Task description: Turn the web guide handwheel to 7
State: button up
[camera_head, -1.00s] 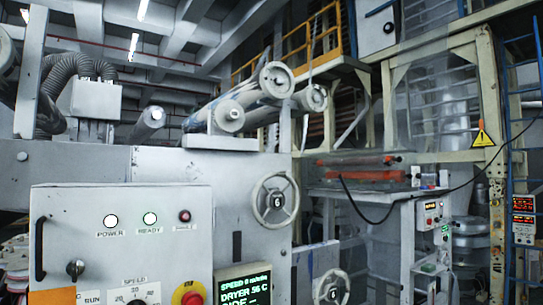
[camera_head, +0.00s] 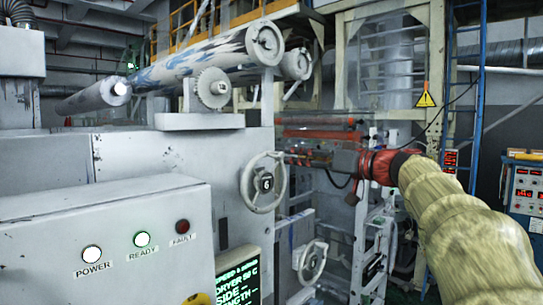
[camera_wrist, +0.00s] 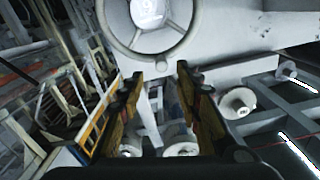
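A grey spoked handwheel (camera_head: 266,183) stands on the white machine's right face in the head view; its black hub window reads 6. A second, lower handwheel (camera_head: 312,262) is further right, its number unclear. I see no label telling which is the web guide wheel. My gripper (camera_head: 291,158) is just right of the upper wheel's rim, coming in from the right. In the wrist view a handwheel (camera_wrist: 150,45) shows at the top, cut off by the frame, its number unreadable. My gripper's fingers (camera_wrist: 157,78) are apart and empty, just short of its rim.
A control box (camera_head: 110,240) with lit POWER and READY lamps is at the front left. A green-text screen (camera_head: 238,285) is below the upper wheel. Rollers (camera_head: 200,55) lie above the machine. A blue ladder (camera_head: 473,100) stands at the right.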

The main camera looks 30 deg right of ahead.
aim_at(282, 156)
jog(key=p+x, duration=0.3)
jog(key=x, duration=0.5)
jog(key=shift+a+f, duration=0.1)
jog(key=shift+a, duration=0.15)
jog(key=shift+d, duration=0.1)
jog(key=shift+c, duration=1.3)
grip_shut()
